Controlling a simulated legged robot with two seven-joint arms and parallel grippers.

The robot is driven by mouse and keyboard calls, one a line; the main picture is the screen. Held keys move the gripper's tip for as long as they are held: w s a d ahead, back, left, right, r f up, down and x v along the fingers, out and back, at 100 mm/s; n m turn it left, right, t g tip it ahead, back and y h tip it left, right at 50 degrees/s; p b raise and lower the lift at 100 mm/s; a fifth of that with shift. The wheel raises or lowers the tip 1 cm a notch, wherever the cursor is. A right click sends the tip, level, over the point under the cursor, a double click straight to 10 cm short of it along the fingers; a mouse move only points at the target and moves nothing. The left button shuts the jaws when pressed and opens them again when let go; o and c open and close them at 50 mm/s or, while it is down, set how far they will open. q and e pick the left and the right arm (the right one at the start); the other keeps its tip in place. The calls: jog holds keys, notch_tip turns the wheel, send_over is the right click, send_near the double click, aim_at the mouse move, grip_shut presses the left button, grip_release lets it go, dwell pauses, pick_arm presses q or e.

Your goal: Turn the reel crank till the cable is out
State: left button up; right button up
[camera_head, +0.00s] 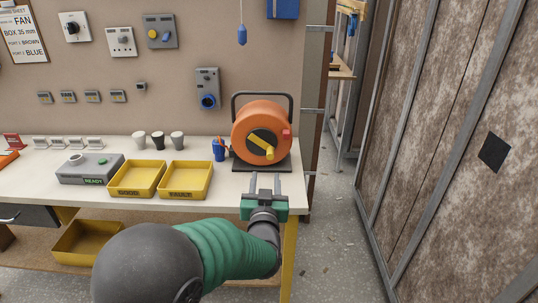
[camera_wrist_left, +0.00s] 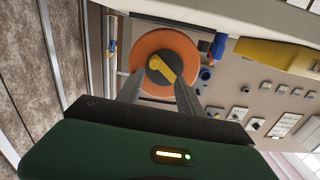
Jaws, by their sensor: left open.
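An orange cable reel (camera_head: 250,115) stands upright in a black frame on a dark base at the right end of the workbench. A yellow crank (camera_head: 260,146) sits on its black hub. In the left wrist view the reel (camera_wrist_left: 150,47) and the yellow crank (camera_wrist_left: 160,69) lie straight ahead, between and beyond the fingers. My left gripper (camera_head: 265,184) is open and empty, just in front of the reel's base and below the crank, apart from it. Its fingers also show in the left wrist view (camera_wrist_left: 157,97). No loose cable is visible. My right gripper is not in view.
The workbench (camera_head: 225,190) holds two yellow bins (camera_head: 137,192), a grey box marked READY (camera_head: 90,178), several cups and a blue pen holder (camera_head: 219,154) close left of the reel. Open floor and a tall brown panel (camera_head: 440,130) lie to the right.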

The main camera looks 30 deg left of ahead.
aim_at(270, 159)
pick_arm(q)
jog(key=x, duration=0.7)
jog(key=d+b+x, duration=0.1)
jog(key=x, duration=0.3)
jog(key=shift+w+a+r, duration=0.1)
jog(key=shift+w+a, duration=0.05)
jog(key=shift+w, duration=0.5)
jog(key=shift+a, duration=0.3)
jog(key=shift+d, duration=0.15)
jog(key=shift+d+r, duration=0.1)
jog(key=shift+d, duration=0.2)
jog(key=c, duration=0.5)
jog(key=shift+a, duration=0.1)
grip_shut()
